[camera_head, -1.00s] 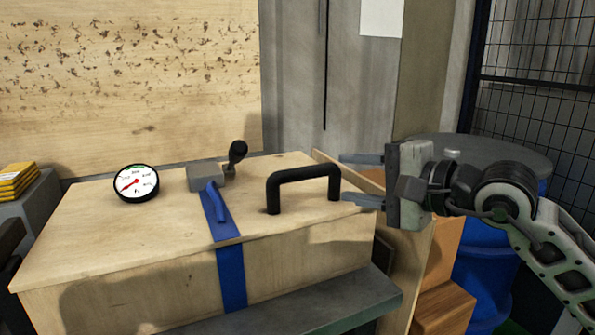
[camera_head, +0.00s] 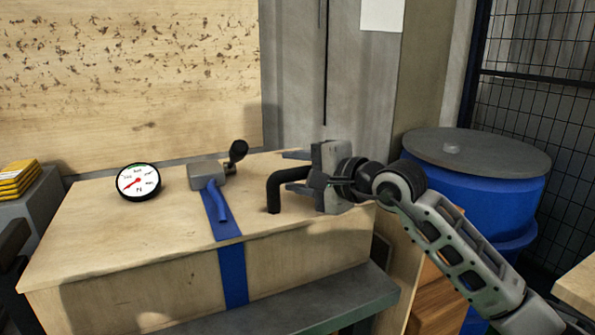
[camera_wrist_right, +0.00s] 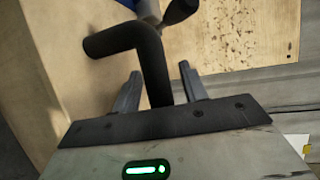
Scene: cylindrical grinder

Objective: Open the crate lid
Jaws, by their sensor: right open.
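A wooden crate with its lid (camera_head: 100,225) down stands in front of me. A black U-shaped handle (camera_head: 273,190) rises from the right part of the lid, and its right side is hidden by my gripper. My right gripper (camera_head: 291,165) is open at the handle. In the right wrist view the handle's bar (camera_wrist_right: 152,65) runs between the two open fingers (camera_wrist_right: 160,92), with gaps showing on both sides. A blue strap (camera_head: 232,270) with a grey buckle (camera_head: 207,175) crosses the lid and front. My left gripper is not in view.
A round gauge (camera_head: 138,181) sits on the lid's left part. Yellow packs (camera_head: 15,178) lie at the far left. A blue drum (camera_head: 470,195) stands to the right, before a mesh fence (camera_head: 535,130). A wooden board (camera_head: 120,80) stands behind the crate.

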